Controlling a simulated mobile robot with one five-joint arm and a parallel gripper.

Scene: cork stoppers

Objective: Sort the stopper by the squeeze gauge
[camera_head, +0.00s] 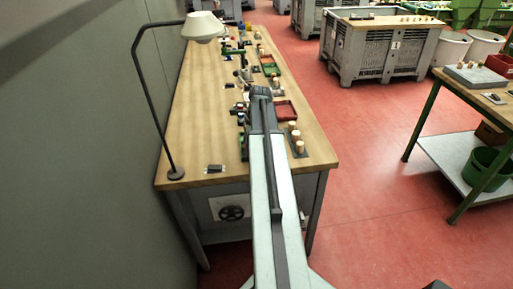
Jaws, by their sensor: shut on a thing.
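My arm reaches away from me over the long wooden bench (205,130). My gripper (262,94) is at its dark far end, small and partly hidden by the arm. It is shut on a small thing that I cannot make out. Three light cork-coloured stoppers (296,135) stand in a row on a dark strip, right of the arm near the bench's right edge. A red tray (285,111) lies just beyond them, and a green tray (270,69) farther back. Small devices (242,108) stand left of the arm's end; I cannot tell which is the squeeze gauge.
A white-shaded lamp (203,26) stands on the bench's left side. A small dark item (215,169) lies at the near left. The left middle of the bench is clear. A grey crate (372,52) and a green-legged table (475,88) stand to the right across the red floor.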

